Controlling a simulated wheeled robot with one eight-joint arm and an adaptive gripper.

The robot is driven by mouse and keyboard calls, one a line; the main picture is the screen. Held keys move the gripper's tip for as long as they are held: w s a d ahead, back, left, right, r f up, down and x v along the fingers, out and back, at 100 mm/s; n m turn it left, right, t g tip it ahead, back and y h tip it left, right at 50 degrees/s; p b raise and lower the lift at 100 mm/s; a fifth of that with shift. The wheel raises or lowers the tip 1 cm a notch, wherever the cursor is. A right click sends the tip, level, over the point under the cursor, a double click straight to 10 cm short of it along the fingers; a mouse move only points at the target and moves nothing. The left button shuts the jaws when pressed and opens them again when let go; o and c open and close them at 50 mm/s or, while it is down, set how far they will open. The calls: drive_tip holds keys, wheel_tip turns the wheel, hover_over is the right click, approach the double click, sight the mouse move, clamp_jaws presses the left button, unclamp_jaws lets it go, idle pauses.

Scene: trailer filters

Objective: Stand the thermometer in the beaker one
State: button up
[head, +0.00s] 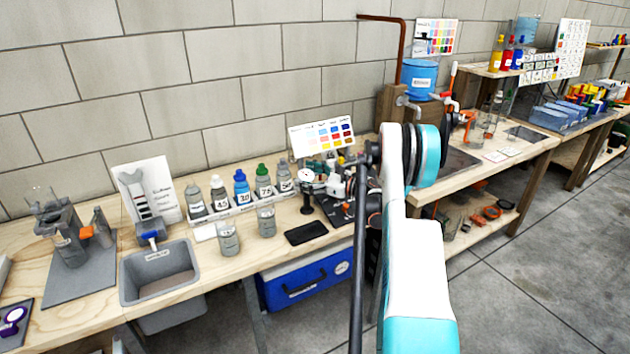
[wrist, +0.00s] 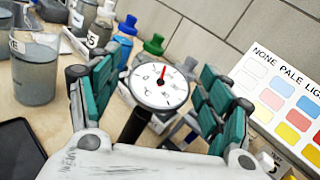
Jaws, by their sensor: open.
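The thermometer has a round white dial with a red needle and a dark stem. In the wrist view its dial (wrist: 160,86) shows between the two teal-padded fingers of my gripper (wrist: 160,95), which is open. I cannot tell whether the fingers touch it. In the head view the thermometer (head: 307,178) stands upright on the wooden bench, beside my gripper (head: 335,180). Two glass beakers with grey contents, a left one (head: 228,240) and a right one (head: 266,222), stand left of it. One labelled beaker (wrist: 36,70) shows in the wrist view. I cannot read which is beaker one.
A row of numbered bottles (head: 241,188) stands behind the beakers. A colour chart (head: 322,136) stands at the wall. A black slab (head: 306,233) lies in front of the thermometer. A grey basin (head: 158,272) sits farther left. Small fittings crowd the bench around my gripper.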

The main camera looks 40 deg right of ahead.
drive_tip(key=shift+w+a, duration=0.1)
drive_tip(key=shift+w, duration=0.05)
drive_tip(key=shift+c, duration=0.2)
drive_tip(key=c, duration=1.1)
drive_tip(key=shift+r+p, duration=2.55)
drive_tip(key=shift+r, duration=3.7)
